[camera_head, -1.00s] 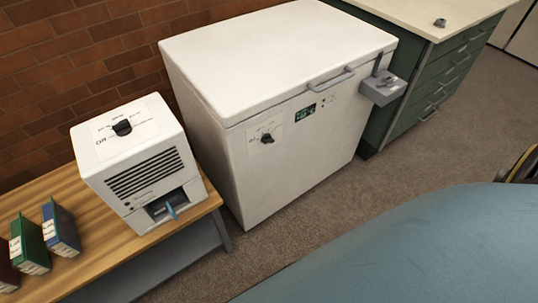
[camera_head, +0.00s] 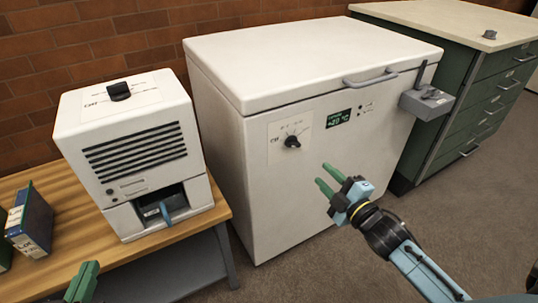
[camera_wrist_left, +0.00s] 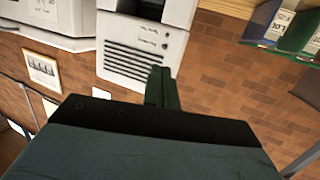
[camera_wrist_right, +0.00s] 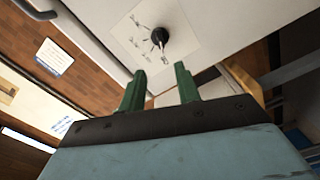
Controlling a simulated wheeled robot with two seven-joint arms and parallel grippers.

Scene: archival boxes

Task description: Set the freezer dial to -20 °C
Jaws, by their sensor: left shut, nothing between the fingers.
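The white chest freezer (camera_head: 260,195) stands against the brick wall. Its black dial (camera_head: 292,141) sits on a pale printed scale plate on the front; the dial also shows in the right wrist view (camera_wrist_right: 160,36). The pointer's exact mark is too small to read. A small green display (camera_head: 338,118) is right of it, its text hard to read. My right gripper (camera_head: 322,175) is open and empty, below and right of the dial, with fingers (camera_wrist_right: 160,72) pointing towards it, apart from it. My left gripper (camera_head: 88,268) is shut and empty at the bottom left edge.
A white device (camera_head: 135,155) with its own top knob (camera_head: 119,91) stands on the wooden bench (camera_head: 60,262), left of the freezer. A binder (camera_head: 30,222) stands near it. A grey latch box (camera_head: 427,103) juts from the freezer's right. Green drawers (camera_head: 485,100) stand beyond. Floor in front is clear.

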